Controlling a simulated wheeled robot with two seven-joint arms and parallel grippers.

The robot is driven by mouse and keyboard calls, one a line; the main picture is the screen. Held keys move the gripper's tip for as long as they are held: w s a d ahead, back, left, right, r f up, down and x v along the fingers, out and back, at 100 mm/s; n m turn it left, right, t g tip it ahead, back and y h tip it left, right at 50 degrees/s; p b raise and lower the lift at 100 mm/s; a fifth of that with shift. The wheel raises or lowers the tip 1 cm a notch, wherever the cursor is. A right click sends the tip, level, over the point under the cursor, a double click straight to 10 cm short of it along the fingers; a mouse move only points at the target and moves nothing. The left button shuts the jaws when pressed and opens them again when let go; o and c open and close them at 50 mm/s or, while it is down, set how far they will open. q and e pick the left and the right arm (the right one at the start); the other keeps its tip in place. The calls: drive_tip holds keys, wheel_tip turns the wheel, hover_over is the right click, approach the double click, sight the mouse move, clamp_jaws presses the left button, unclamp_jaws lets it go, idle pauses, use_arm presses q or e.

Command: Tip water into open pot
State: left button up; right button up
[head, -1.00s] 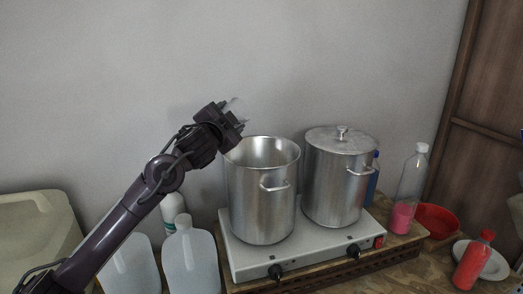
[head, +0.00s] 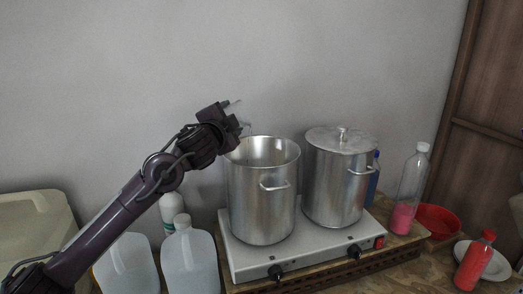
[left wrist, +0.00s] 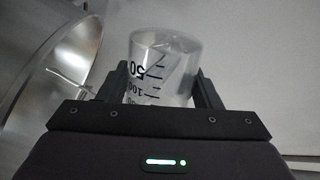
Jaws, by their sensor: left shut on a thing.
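My left gripper (head: 232,117) is above the left rim of the open pot (head: 262,198). It is shut on a clear beaker (left wrist: 162,60) with black volume marks, which shows between the fingers in the left wrist view. In the head view the beaker is mostly hidden by the gripper, and its clear edge (head: 245,129) shows by the pot's rim. I cannot tell how much water is in it. The open pot's shiny wall also shows at left in the left wrist view (left wrist: 45,75). My right gripper is not in view.
A lidded pot (head: 335,180) stands to the right on the same hot plate (head: 250,262). Large jugs (head: 190,262) and a white bottle (head: 170,207) stand at left. A pink-filled bottle (head: 410,190), red bowl (head: 437,219) and red bottle (head: 474,262) are at right.

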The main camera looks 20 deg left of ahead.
use_arm(q)
drive_tip(key=shift+r+m, duration=0.25)
drive_tip(key=shift+m, duration=0.35)
idle(0.5)
drive_tip(key=shift+w+d+f+m+b, duration=0.1)
drive_tip(key=shift+d+f+m+b, duration=0.15)
drive_tip(key=shift+d+m, duration=0.2)
drive_tip(key=shift+d+f+m+b, duration=0.1)
drive_tip(key=shift+d+m+b, duration=0.1)
drive_tip(key=shift+d+m, duration=0.2)
drive_tip(key=shift+a, duration=0.15)
idle(0.5)
drive_tip(key=shift+r+m+b, duration=0.3)
drive_tip(key=shift+m, duration=0.55)
drive_tip(key=shift+w+d+f, duration=0.1)
drive_tip(key=shift+d+f, duration=0.05)
drive_tip(key=shift+d, duration=0.05)
